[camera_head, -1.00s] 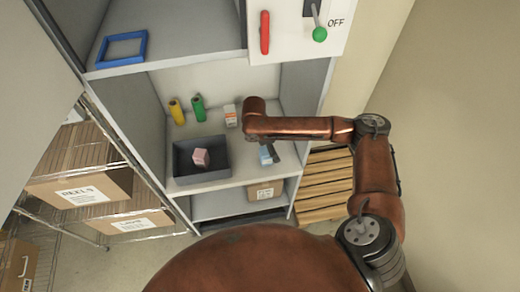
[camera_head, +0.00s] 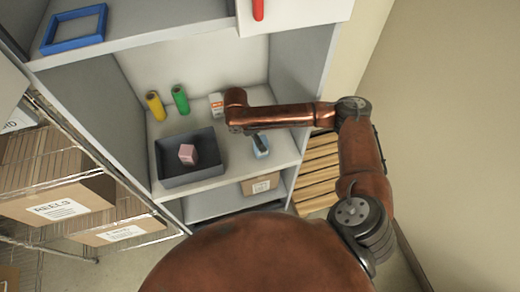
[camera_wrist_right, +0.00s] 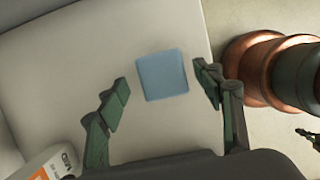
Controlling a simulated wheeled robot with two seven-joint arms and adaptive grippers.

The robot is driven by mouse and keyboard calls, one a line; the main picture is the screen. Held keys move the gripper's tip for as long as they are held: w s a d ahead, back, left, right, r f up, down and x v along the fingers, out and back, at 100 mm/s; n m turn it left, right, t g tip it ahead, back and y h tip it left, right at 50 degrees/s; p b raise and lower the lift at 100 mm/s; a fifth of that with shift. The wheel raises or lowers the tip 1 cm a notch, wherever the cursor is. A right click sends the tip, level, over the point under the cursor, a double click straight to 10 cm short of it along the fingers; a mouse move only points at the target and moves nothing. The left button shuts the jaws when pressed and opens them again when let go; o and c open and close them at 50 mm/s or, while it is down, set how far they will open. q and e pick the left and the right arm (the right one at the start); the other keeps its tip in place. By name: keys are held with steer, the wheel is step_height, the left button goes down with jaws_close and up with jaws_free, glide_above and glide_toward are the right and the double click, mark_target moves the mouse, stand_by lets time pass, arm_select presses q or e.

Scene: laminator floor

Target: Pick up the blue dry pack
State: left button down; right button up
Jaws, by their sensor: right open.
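The blue dry pack (camera_wrist_right: 162,75) is a flat light-blue square on the grey shelf in the right wrist view. My right gripper (camera_wrist_right: 161,80) is open above it, one dark green finger on each side and both apart from it. In the head view the blue pack (camera_head: 260,147) lies at the shelf's right side, partly hidden by my right gripper, itself mostly hidden behind my forearm. At the right edge of the wrist view, a small cut-off dark green part may be my left gripper (camera_wrist_right: 309,137); its state does not show.
A blue frame (camera_head: 76,42) lies on the level above. The cabinet's right wall (camera_head: 299,75) is close.

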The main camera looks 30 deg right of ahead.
steer(key=x, duration=0.8)
steer(key=shift+s+f, duration=0.15)
steer(key=shift+c, duration=0.4)
steer(key=c, duration=1.2)
steer(key=shift+c, duration=0.8)
